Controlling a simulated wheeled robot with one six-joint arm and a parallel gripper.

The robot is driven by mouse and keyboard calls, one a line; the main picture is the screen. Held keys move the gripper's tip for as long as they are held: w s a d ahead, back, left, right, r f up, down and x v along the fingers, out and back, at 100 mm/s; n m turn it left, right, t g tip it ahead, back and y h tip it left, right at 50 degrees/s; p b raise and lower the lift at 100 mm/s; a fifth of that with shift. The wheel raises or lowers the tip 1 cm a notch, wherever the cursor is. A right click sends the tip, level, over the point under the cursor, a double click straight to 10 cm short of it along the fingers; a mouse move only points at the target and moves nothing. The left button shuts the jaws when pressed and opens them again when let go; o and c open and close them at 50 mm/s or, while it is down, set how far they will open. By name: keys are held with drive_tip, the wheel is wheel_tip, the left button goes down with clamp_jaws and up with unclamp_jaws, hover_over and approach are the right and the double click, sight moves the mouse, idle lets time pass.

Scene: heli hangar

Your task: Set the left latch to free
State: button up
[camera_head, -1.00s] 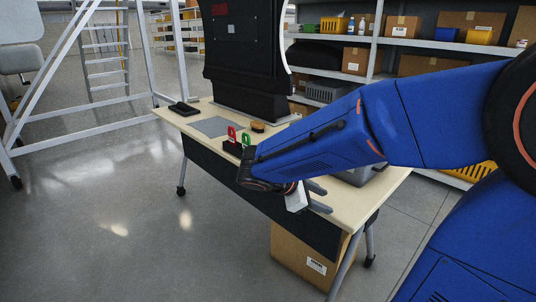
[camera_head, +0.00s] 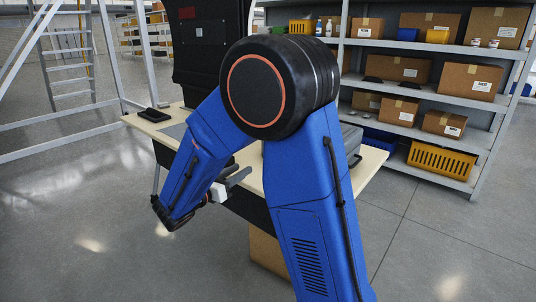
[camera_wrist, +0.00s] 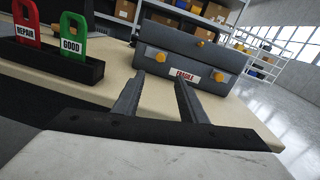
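A dark grey case (camera_wrist: 165,40) with a FRAGILE label stands on the table in the wrist view, ahead of my gripper. Several small yellow parts show on it. The one at the left (camera_wrist: 160,57) looks like the left latch, another (camera_wrist: 190,76) sits beside the label, and one is higher up. Their settings are too small to tell. My gripper (camera_wrist: 159,80) is open and empty, its two fingers apart and pointing at the case without touching it. In the head view my gripper (camera_head: 236,182) is at the table's front edge, and my arm hides much of the case (camera_head: 350,140).
A red REPAIR tag (camera_wrist: 25,22) and a green GOOD tag (camera_wrist: 74,36) stand in a black holder (camera_wrist: 60,62) at the left of the wrist view. A shelf rack with boxes (camera_head: 440,80) stands behind the table (camera_head: 372,165). Floor at the right is clear.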

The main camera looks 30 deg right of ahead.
drive_tip(key=x, duration=1.6)
drive_tip(key=shift+w+d, duration=0.15)
drive_tip(key=shift+d, duration=0.25)
drive_tip(key=shift+c, duration=0.3)
